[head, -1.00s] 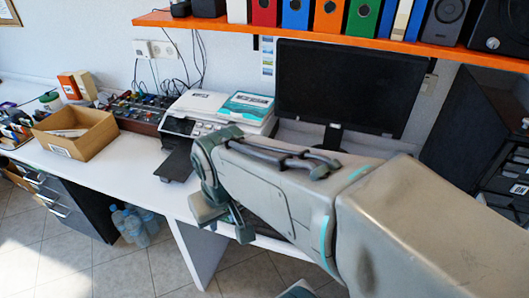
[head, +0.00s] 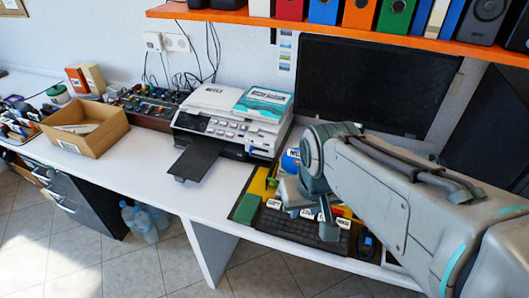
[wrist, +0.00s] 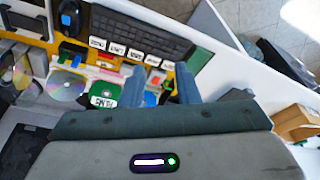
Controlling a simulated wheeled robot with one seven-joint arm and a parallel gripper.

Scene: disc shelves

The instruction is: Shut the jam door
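The printer (head: 228,122) stands on the white desk, left of the monitor. A dark flat flap (head: 196,158) juts out low from its front; I cannot tell whether this is the jam door, and no part is readable as one. My gripper (head: 308,208) is right of and nearer than the printer, over the desk near the keyboard, apart from the printer. In the wrist view its two fingers (wrist: 172,75) are spread with a gap and nothing held between them. The printer does not show in the wrist view; its right side is partly near my arm in the head view.
A keyboard (wrist: 140,38) with white labels, discs (wrist: 66,86) and small cases lie under my gripper. A monitor (head: 375,82) stands behind. A cardboard box (head: 85,130) and a control panel (head: 148,105) are left of the printer. The desk front between box and printer is clear.

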